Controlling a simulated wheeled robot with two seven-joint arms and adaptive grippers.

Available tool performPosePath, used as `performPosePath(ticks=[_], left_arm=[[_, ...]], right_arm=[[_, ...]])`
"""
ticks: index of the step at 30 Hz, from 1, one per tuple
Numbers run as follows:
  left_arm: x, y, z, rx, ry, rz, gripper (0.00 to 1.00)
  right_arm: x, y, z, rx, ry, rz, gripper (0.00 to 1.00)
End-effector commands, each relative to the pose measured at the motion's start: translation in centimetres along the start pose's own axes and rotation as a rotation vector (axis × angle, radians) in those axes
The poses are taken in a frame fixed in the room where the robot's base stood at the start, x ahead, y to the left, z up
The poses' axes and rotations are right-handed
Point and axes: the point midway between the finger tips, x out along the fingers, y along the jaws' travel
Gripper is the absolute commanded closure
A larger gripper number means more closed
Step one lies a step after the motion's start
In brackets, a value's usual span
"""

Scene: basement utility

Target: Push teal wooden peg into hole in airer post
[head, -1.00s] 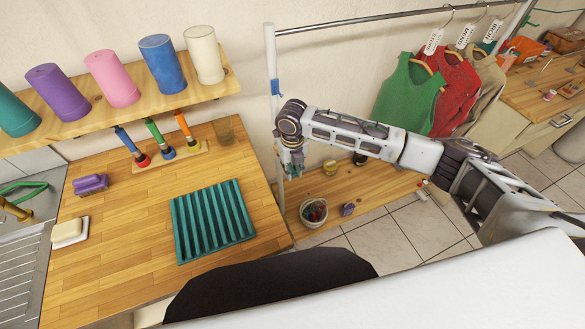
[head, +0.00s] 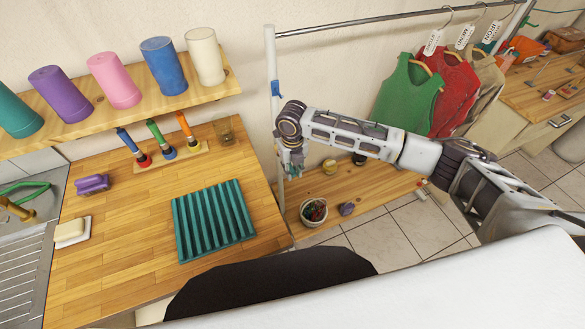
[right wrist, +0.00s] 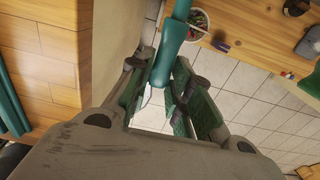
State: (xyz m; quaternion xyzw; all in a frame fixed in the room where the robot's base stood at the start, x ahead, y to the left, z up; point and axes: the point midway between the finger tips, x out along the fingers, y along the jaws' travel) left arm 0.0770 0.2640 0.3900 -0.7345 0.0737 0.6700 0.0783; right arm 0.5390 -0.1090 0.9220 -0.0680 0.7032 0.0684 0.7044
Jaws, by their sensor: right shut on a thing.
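My right gripper (head: 292,170) is beside the white airer post (head: 271,60), just to its right, low on the post. In the right wrist view its fingers (right wrist: 175,108) are closed around a teal wooden peg (right wrist: 168,58). The peg points away from the gripper toward the top of that view. Its far end runs out of the picture, and the hole in the post cannot be made out. In the head view the peg is too small and too covered by the gripper to judge its contact with the post. My left gripper is not in view.
A wooden worktop (head: 110,240) with a teal ridged rack (head: 213,222) lies left of the post. A low wooden board (head: 375,188) holds a basket (head: 313,211) and small items. Garments hang from the rail (head: 380,17) at right. Tiled floor lies below.

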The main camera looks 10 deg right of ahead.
Motion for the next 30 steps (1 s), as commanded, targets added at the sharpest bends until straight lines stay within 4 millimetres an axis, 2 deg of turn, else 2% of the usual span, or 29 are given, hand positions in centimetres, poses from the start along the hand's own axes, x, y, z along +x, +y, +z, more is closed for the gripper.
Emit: performPosePath(ticks=[30], left_arm=[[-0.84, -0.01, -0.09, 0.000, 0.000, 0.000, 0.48]], right_arm=[[0.07, 0.01, -0.03, 0.000, 0.001, 0.000, 0.99]])
